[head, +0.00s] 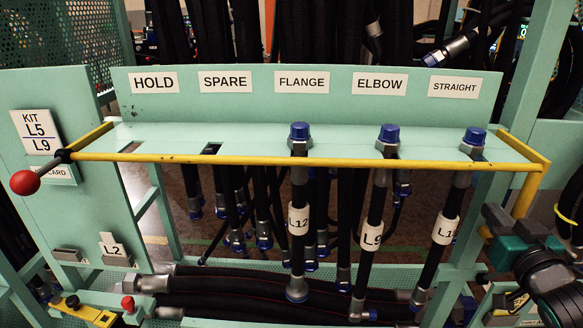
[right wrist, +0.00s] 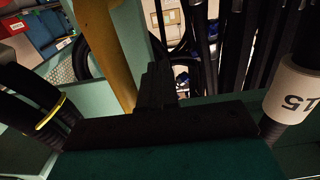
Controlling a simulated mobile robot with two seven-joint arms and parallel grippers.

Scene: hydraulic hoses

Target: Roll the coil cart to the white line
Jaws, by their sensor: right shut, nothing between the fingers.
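No coil cart that I can tell for sure and no white line show in either view. The head view is filled by a light green hose rack (head: 220,136) with a yellow bar (head: 300,160) across its front. My right gripper (head: 492,214) is at the right, just below the bar's right end. Its dark fingers also show in the right wrist view (right wrist: 157,84), closed together and empty, beside a yellow post (right wrist: 104,45) and apart from the labelled hose (right wrist: 298,90) at the right. My left gripper is not in view.
Hoses with blue caps hang under FLANGE, ELBOW and STRAIGHT; the HOLD and SPARE slots are empty. A red knob (head: 25,182) sticks out at the left. Thick black hoses (head: 250,285) lie low across the rack. Green posts and more hoses crowd the right side.

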